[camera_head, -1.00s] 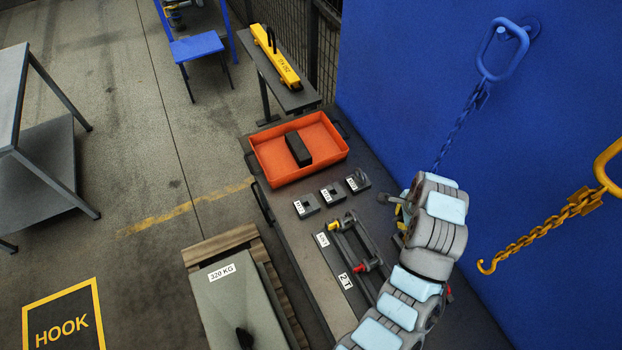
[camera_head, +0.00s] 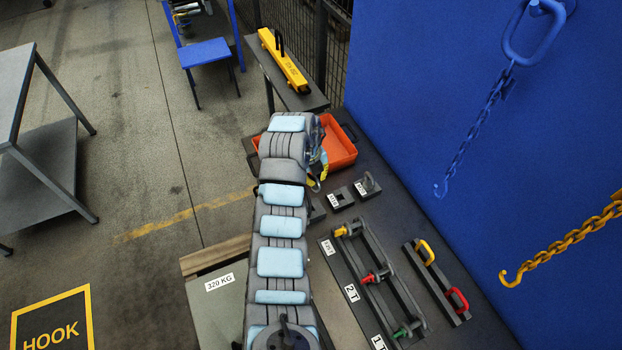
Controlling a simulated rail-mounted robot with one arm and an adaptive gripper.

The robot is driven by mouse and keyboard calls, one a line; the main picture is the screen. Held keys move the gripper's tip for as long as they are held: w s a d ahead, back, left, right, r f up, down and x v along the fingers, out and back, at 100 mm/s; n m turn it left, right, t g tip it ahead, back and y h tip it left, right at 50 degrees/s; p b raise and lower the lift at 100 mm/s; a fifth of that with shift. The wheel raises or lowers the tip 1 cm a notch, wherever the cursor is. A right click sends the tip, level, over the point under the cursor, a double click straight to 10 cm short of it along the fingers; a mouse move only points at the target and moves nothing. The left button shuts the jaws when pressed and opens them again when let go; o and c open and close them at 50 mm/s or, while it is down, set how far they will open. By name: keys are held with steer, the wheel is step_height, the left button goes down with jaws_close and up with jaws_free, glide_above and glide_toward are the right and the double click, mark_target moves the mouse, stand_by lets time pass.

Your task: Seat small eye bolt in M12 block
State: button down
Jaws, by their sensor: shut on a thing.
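My gripper (camera_head: 318,172) is over the near edge of the orange tray, behind the row of dark blocks, and mostly hidden by my arm. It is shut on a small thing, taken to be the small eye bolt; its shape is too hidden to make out. A dark block with a socket (camera_head: 340,198) sits on the bench just right of the gripper. Another block (camera_head: 369,188) beside it has a grey eye-shaped part standing in it. A third block (camera_head: 317,211) is mostly covered by my arm. The block labels are too small to read, so I cannot tell which is M12.
The orange tray (camera_head: 345,150) is partly hidden behind my arm. Racks with coloured shackles (camera_head: 372,275) and yellow and red handles (camera_head: 437,282) lie nearer on the bench. A blue chain (camera_head: 470,140) and a yellow chain (camera_head: 560,245) hang at the right.

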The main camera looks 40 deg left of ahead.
steer(key=shift+s+a, duration=0.3)
steer(key=shift+a, duration=0.25)
steer(key=shift+f+p, duration=0.55)
steer(key=shift+f, duration=2.5)
step_height(320, 180, down, 3)
steer(key=b, duration=0.2)
steer(key=shift+r+b, duration=0.15)
steer(key=shift+b, duration=0.25)
steer(key=shift+s+a+b, duration=0.1)
steer(key=shift+b, duration=0.5)
steer(key=shift+f+b, duration=2.2)
steer(key=shift+b, duration=0.1)
steer(key=c, duration=1.2)
jaws_free()
steer(key=shift+o, duration=0.2)
